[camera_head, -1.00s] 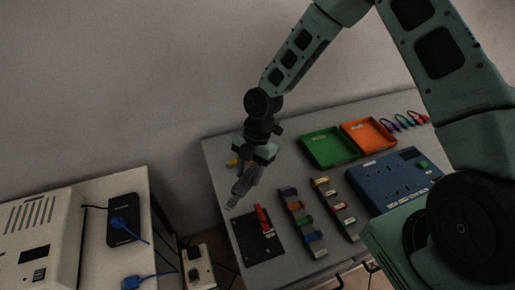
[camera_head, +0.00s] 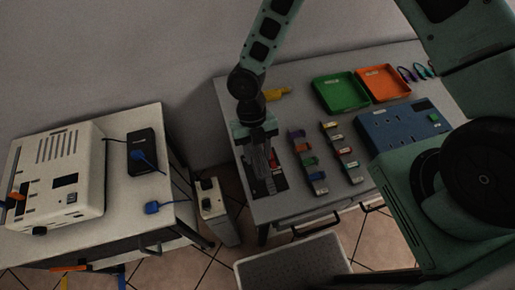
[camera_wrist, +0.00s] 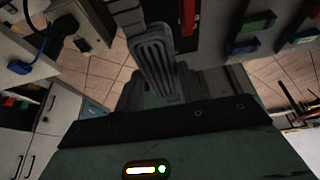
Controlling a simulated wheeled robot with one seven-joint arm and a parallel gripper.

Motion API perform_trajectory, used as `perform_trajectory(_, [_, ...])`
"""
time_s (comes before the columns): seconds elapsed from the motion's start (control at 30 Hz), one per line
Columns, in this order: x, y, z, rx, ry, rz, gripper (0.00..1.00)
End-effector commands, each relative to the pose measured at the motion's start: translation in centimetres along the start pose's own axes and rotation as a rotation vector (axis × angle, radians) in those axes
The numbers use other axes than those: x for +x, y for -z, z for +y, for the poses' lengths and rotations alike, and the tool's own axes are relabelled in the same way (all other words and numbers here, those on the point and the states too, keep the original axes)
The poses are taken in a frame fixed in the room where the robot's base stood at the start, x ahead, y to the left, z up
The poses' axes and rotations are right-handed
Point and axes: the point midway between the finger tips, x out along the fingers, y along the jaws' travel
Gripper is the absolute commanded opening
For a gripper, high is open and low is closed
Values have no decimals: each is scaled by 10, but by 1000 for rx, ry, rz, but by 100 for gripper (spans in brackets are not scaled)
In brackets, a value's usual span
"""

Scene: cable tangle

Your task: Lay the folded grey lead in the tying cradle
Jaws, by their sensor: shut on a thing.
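My gripper (camera_head: 258,142) is shut on the folded grey lead (camera_head: 262,160), which hangs below it in the head view. In the wrist view the lead (camera_wrist: 154,52) shows as a flat bundle of parallel grey loops, and it reaches away from my gripper (camera_wrist: 158,90). The black plate with a red upright piece (camera_head: 271,186), which looks like the tying cradle, lies at the table's front left corner. The lead hides part of it. The red piece (camera_wrist: 188,16) shows just right of the lead in the wrist view. I cannot tell whether the lead touches the cradle.
Two racks of coloured pieces (camera_head: 309,165) (camera_head: 342,152) stand right of the cradle. Behind are a green tray (camera_head: 341,91) and an orange tray (camera_head: 383,83); a blue socket box (camera_head: 403,127) is further right. A white-topped bench with a beige device (camera_head: 60,175) stands left, across a gap.

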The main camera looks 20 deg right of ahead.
Motion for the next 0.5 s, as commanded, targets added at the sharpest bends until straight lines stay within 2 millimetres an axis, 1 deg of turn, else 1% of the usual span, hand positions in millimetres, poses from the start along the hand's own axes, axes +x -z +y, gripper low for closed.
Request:
perform_trajectory(0.03, [10,-4,0,0,0,0,15])
perform_trajectory(0.5, [58,-24,0,0,0,-1,15])
